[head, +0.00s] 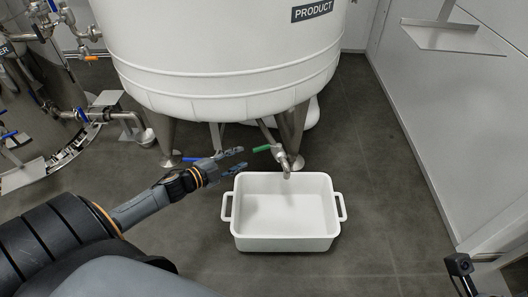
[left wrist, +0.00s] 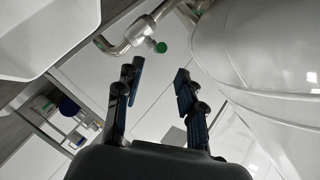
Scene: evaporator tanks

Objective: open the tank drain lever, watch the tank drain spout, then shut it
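The green drain lever (head: 262,148) sticks out to the left of the metal drain spout (head: 286,165) under the white PRODUCT tank (head: 225,60). No stream shows below the spout, and the white tub (head: 285,243) under it looks empty. My left gripper (head: 242,159) is open and empty, just left of the lever and apart from it. In the left wrist view its two fingers (left wrist: 158,72) are spread, with the lever's green end (left wrist: 160,47) beyond the gap between them and the spout (left wrist: 112,46) to the left. A dark part of my right arm shows at the lower right; its fingers are not clear.
Tank legs (head: 167,142) stand on the dark floor behind my left gripper. Pipes with blue-handled valves (head: 82,114) are at the left. A grey wall (head: 440,120) runs along the right. The floor between tub and wall is clear.

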